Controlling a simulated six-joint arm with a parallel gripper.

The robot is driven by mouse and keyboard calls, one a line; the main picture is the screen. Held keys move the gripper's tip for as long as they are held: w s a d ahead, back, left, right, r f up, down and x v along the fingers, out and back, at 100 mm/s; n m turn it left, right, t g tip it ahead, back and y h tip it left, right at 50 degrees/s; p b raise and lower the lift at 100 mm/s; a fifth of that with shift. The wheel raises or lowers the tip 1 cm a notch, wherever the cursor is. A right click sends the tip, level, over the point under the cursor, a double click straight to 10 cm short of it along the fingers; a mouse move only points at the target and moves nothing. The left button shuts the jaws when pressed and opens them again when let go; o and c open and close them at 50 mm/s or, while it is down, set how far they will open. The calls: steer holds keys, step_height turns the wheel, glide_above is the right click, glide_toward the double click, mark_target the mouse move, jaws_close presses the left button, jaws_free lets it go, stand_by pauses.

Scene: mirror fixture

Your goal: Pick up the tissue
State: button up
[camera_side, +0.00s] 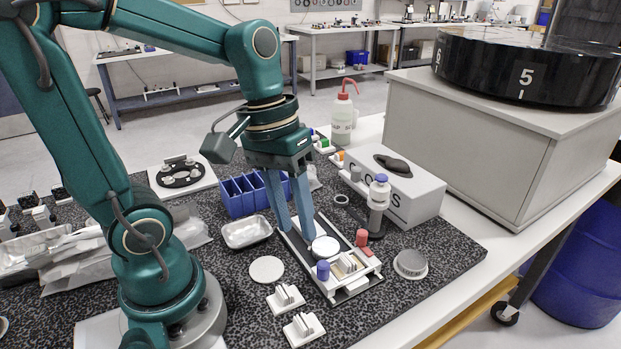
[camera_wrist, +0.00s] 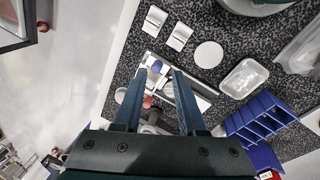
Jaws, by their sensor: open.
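No loose tissue can be told for sure in either view. A white box (camera_side: 405,190) with a dark slot in its top and partly hidden lettering stands right of the gripper; I cannot tell whether tissue is in it. My gripper (camera_side: 296,232) points down with its two blue fingers apart and nothing between them, over the white fixture tray (camera_side: 338,290). A white round disc (camera_side: 324,248) lies on the tray, close to the right fingertip. In the wrist view the open fingers (camera_wrist: 159,72) frame the tray (camera_wrist: 204,102) and partly hide it.
A blue divided bin (camera_side: 238,197) and metal dish (camera_side: 246,232) stand left of the tray. A wash bottle (camera_side: 342,122) and blue-capped bottle (camera_side: 379,198) stand behind and right. White slotted blocks (camera_side: 286,299), a flat disc (camera_side: 266,269) and a round metal piece (camera_side: 411,263) lie nearby.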

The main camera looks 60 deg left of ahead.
mark_target(345, 255)
steer(key=w+a+f+n+h, duration=0.1)
steer(key=w+f+n+h, duration=0.2)
steer(key=n+h, duration=0.1)
steer(key=w+a+f+n+h, duration=0.2)
steer(key=w+f+n+h, duration=0.1)
steer(key=n, duration=0.2)
steer(key=w+a+f+n+g+h, duration=0.1)
steer(key=w+a+f+n+h, duration=0.1)
steer(key=f+n+h, duration=0.1)
steer(key=shift+w+f+n+h, duration=0.2)
steer(key=shift+w+n+h, duration=0.2)
steer(key=shift+n+h, duration=0.35)
steer(key=shift+x, duration=2.6)
jaws_close()
